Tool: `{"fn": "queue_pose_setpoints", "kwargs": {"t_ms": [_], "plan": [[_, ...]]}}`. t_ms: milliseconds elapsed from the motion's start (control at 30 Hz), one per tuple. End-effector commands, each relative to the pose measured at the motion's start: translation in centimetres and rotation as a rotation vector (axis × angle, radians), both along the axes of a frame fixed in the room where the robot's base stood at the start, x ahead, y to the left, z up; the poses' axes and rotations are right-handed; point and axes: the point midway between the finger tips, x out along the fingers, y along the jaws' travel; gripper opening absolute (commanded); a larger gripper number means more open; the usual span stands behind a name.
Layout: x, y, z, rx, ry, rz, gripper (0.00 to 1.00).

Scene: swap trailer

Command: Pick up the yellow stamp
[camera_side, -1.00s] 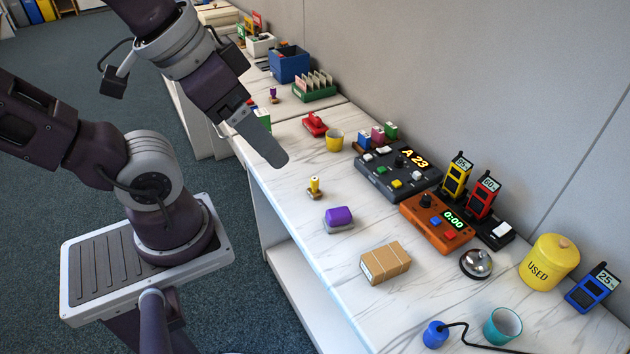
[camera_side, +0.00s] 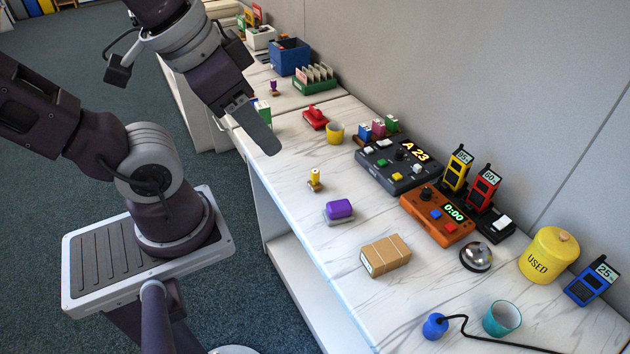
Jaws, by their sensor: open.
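The yellow stamp (camera_side: 315,177) stands upright on the white marbled counter (camera_side: 290,200), near its front edge. It has a yellow handle on a small brown base. My gripper (camera_side: 262,138) is above the counter, up and to the left of the stamp in the picture, and apart from it. It is open with nothing in it. One finger shows clearly; the other is mostly hidden behind it.
A purple-topped block (camera_side: 339,210) sits close in front of the stamp. A yellow cup (camera_side: 335,133) and a red stapler-like item (camera_side: 315,117) stand behind it. A cardboard box (camera_side: 386,256) and a grey console (camera_side: 395,168) are to the right.

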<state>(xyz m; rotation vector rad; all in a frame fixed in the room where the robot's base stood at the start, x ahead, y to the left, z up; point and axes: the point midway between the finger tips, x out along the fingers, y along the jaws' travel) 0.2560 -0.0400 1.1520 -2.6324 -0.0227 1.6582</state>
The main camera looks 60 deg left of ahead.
Motion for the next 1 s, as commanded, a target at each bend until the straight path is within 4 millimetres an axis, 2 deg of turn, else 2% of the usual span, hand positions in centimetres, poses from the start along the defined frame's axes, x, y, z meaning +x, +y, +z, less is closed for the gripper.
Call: {"fn": "queue_pose_setpoints", "kwargs": {"t_ms": [67, 200, 267, 367, 467, 500, 567, 600, 667, 733, 800, 900, 1000], "plan": [[0.0, 1.8, -2.0, 0.092, 0.141, -0.018, 0.48], [-0.3, 8.0, -5.9, 0.41, 0.512, -0.108, 0.48], [0.1, 10.8, -6.8, 0.564, 0.653, -0.168, 0.48], [2.0, 15.2, -8.0, 0.83, 0.85, -0.304, 0.48], [5.6, 18.5, -9.5, 1.097, 0.99, -0.487, 0.48], [7.3, 19.4, -10.5, 1.2, 1.025, -0.573, 0.48], [10.1, 20.2, -12.5, 1.348, 1.06, -0.717, 0.48], [12.0, 20.5, -14.3, 1.439, 1.068, -0.824, 0.48], [14.6, 20.3, -17.6, 1.558, 1.056, -0.995, 0.48], [16.7, 19.6, -22.1, 1.663, 1.012, -1.197, 0.48], [17.7, 18.6, -26.5, 1.725, 0.95, -1.379, 0.48], [17.9, 17.4, -31.3, 1.755, 0.865, -1.561, 0.48], [17.7, 16.8, -33.6, 1.761, 0.819, -1.643, 0.48]]}}
